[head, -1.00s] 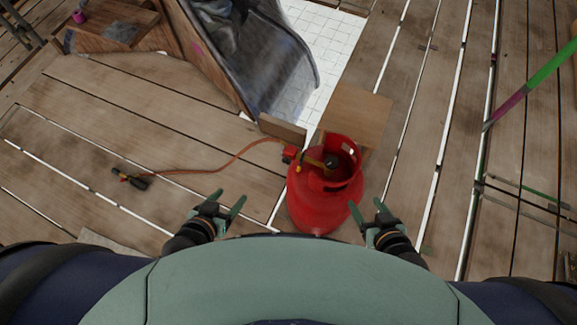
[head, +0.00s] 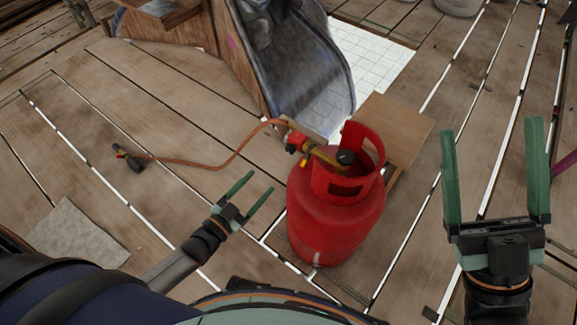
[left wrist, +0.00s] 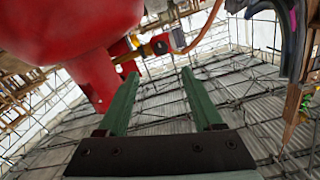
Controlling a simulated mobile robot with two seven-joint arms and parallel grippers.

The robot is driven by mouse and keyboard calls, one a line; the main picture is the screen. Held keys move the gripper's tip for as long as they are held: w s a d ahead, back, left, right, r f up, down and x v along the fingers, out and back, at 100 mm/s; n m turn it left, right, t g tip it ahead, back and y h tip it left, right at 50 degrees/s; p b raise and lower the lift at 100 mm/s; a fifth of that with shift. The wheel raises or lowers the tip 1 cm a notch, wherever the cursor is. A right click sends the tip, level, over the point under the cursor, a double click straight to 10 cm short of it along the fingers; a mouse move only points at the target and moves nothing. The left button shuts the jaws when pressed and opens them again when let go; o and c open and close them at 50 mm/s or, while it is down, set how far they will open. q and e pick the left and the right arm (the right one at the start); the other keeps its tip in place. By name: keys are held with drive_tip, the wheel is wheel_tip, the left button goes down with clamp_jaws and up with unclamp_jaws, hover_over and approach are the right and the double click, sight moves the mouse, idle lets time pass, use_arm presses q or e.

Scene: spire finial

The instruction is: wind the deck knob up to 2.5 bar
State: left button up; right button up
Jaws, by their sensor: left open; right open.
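A red gas cylinder (head: 335,215) stands upright on the deck. At its collar are a brass valve (head: 326,158), a dark round part (head: 345,157) and a red fitting (head: 297,141). I cannot tell which of these is the knob, and no pressure reading is legible. My left gripper (head: 262,181) is open and empty, left of the cylinder and apart from it. The left wrist view shows the cylinder (left wrist: 70,35) and red fitting (left wrist: 119,48) beyond the open fingers (left wrist: 160,73). My right gripper (head: 492,122) is open and empty, raised right of the cylinder.
An orange hose (head: 225,160) runs from the fitting to a black-handled tool (head: 130,160) on the planks. A wooden board (head: 398,130) lies behind the cylinder. A large grey curved sheet (head: 300,65) stands further back. A grey mat (head: 75,235) lies at left.

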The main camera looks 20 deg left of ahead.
sight(288, 151)
use_arm(q)
drive_tip(key=b+x, duration=0.4)
drive_tip(key=x, duration=0.8)
drive_tip(key=shift+w+f, duration=0.15)
drive_tip(key=shift+w, duration=0.25)
use_arm(e)
drive_tip(key=f, duration=0.3)
drive_tip(key=shift+s+a+f+y, duration=0.2)
drive_tip(key=shift+s+f+y, duration=0.1)
drive_tip(key=shift+s, duration=0.05)
use_arm(q)
clamp_jaws()
